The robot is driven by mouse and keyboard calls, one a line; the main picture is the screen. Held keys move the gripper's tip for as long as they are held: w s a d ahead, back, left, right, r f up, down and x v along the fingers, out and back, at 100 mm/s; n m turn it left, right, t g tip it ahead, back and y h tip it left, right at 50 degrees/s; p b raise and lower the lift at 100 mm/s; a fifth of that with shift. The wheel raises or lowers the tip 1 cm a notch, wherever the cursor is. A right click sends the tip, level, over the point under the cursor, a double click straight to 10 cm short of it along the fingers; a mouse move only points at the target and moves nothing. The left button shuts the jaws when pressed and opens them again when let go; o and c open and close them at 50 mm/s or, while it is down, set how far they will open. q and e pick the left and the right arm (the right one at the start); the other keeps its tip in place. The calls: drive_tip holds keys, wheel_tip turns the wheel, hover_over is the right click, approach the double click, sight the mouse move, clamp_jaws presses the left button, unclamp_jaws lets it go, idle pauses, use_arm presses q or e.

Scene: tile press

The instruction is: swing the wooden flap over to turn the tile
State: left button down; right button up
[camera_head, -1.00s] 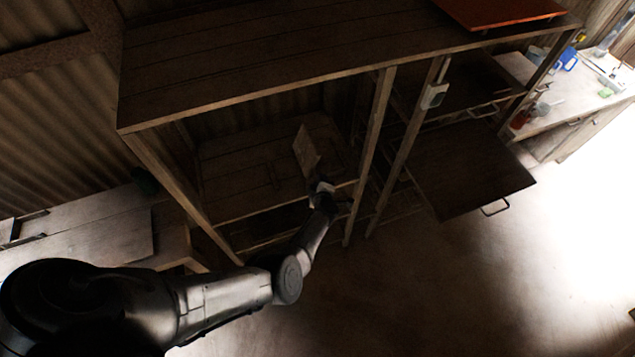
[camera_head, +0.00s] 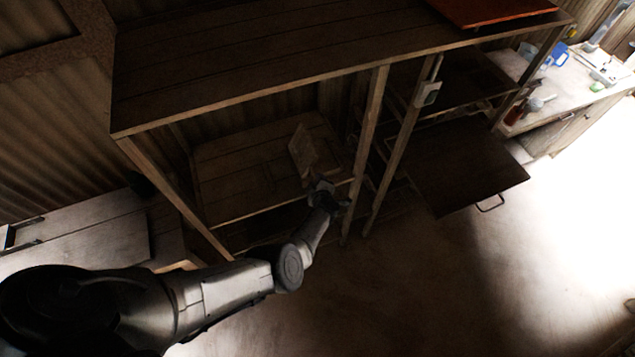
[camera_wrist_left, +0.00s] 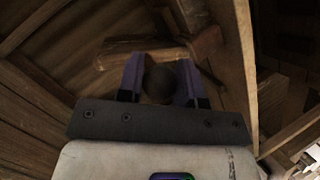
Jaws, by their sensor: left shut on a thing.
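The wooden flap (camera_head: 301,150) stands up at a slant above the wooden shelf of the press bench in the head view. My left gripper (camera_head: 320,186) is at its lower right end, at the shelf's front edge. In the left wrist view, the gripper's two fingers (camera_wrist_left: 160,72) close on a dark round knob (camera_wrist_left: 160,86). A wooden piece (camera_wrist_left: 150,55), seemingly the flap's edge, lies just beyond the fingers. I cannot make out the tile. My right gripper is in neither view.
The shelf (camera_head: 225,175) sits between upright posts, with a post (camera_head: 366,150) close to the right of my gripper. The bench top (camera_head: 230,75) overhangs above. A dark board (camera_head: 465,165) juts out further right. Open floor (camera_head: 420,290) lies in front.

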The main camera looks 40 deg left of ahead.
use_arm(q)
drive_tip(key=c, duration=0.8)
unclamp_jaws()
drive_tip(key=shift+s+d+r+p, duration=0.2)
drive_tip(key=shift+d+r+p, duration=0.15)
drive_tip(key=shift+p, duration=0.2)
drive_tip(key=shift+p+v, duration=2.45)
drive_tip(key=shift+v, duration=0.75)
drive_tip(key=shift+s+f, duration=0.1)
drive_tip(key=shift+f, duration=0.05)
